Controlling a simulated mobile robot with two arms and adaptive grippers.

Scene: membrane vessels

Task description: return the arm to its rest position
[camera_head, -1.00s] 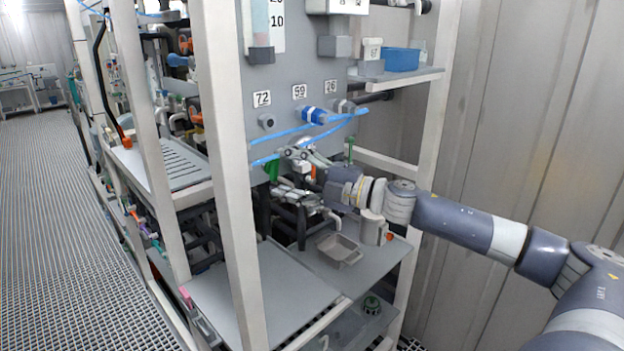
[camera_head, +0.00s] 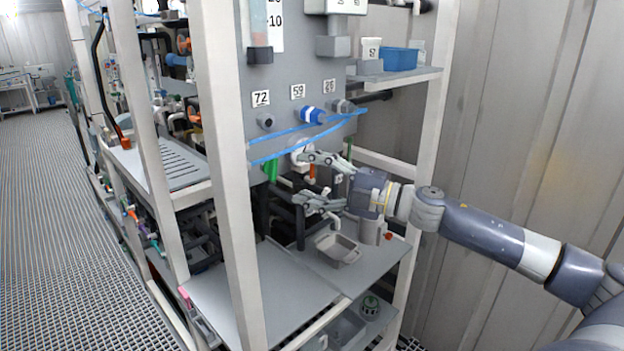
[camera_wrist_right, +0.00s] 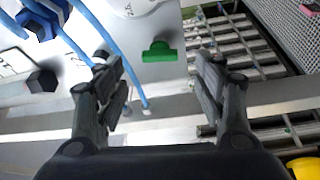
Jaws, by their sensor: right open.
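My right gripper (camera_head: 312,180) is open and empty in the head view, in front of the grey panel (camera_head: 290,80) and above the shelf. Its two fingers point left, spread apart. In the right wrist view the fingers (camera_wrist_right: 163,85) stand wide apart, with a green handle (camera_wrist_right: 160,52) beyond the gap between them and nothing held. The green handle also shows in the head view (camera_head: 271,170), left of the fingertips. My right arm reaches in from the right edge. My left gripper is not in view.
Blue tubes (camera_head: 300,137) cross the panel just above the gripper. A grey tray (camera_head: 337,248) sits on the shelf (camera_head: 270,290) below. A white frame post (camera_head: 232,180) stands to the left. A blue bin (camera_head: 400,59) is on the upper shelf. The wall (camera_head: 530,120) is at right.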

